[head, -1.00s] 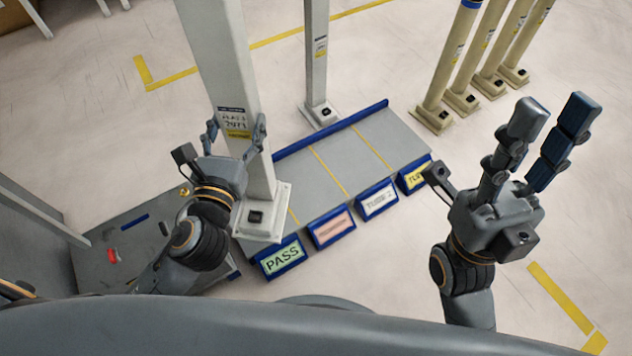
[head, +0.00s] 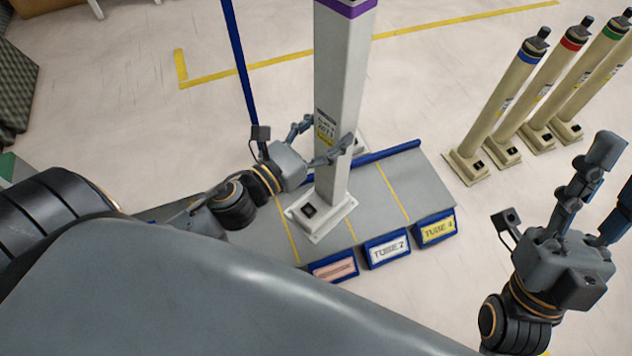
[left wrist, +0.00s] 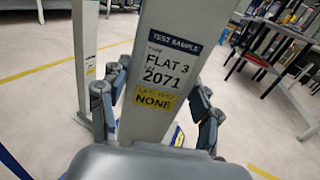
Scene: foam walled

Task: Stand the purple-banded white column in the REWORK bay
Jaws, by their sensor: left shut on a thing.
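The white column (head: 335,110) with a purple band (head: 345,8) near its top stands nearly upright in the head view. My left gripper (head: 325,138) is shut on its lower shaft, around the label. In the left wrist view the column (left wrist: 160,85) fills the middle, fingers on both sides. Its square foot (head: 322,213) appears over the bay behind the pink sign (head: 333,268), whose word is too small to read. Whether the foot touches the deck (head: 425,185) I cannot tell. My right gripper (head: 606,195) is open and empty at the right.
TUBE 2 (head: 387,249) and TUBE 4 (head: 436,229) signs front the bays to the right. Several cream columns (head: 510,95) stand at the back right. A blue rail (head: 390,154) edges the deck's back.

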